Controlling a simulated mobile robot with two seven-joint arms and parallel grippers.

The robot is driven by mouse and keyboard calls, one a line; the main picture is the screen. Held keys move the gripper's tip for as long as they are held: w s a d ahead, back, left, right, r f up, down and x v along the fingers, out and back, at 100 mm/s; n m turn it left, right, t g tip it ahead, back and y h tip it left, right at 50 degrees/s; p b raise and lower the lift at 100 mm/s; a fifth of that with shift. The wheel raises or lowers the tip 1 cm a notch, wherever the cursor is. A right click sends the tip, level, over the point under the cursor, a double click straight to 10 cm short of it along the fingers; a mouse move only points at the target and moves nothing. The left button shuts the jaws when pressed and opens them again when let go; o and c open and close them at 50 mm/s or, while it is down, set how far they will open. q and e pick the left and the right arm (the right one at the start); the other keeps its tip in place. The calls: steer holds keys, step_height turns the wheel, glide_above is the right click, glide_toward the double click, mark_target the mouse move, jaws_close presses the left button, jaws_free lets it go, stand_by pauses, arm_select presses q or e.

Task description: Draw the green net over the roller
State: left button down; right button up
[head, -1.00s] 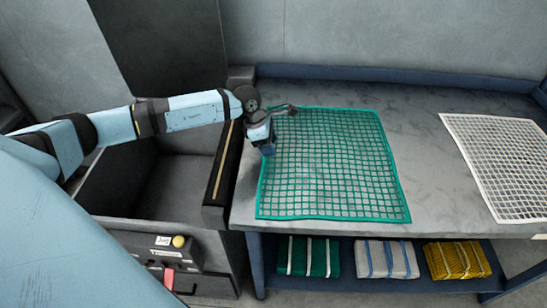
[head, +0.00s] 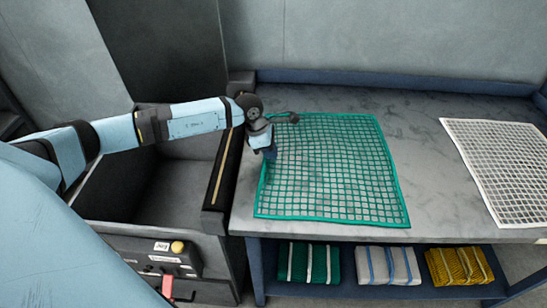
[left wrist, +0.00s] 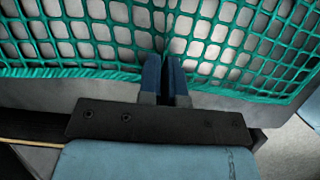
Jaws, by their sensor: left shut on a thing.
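The green net (head: 330,165) lies spread on the left part of the grey table. My left gripper (head: 270,153) is at the net's left edge in the head view. In the left wrist view its dark blue fingers (left wrist: 165,80) are shut on the net's hem, and the mesh (left wrist: 220,40) gathers in folds towards them. A dark bar with a tan stripe (head: 219,180), seemingly the roller, runs along the table's left end, just left of the net. My right gripper is not in view.
A white net (head: 505,165) lies at the right of the table (head: 420,210). Green, white and yellow folded bundles (head: 308,263) sit on the shelf below. An open dark bin (head: 165,190) lies left of the bar. A control panel (head: 160,260) with buttons is at the front left.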

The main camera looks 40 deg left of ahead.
arm_select(q)
steer(key=shift+f, duration=0.1)
step_height(320, 180, up, 7)
steer(key=p, duration=0.3)
steer(key=shift+p, duration=0.35)
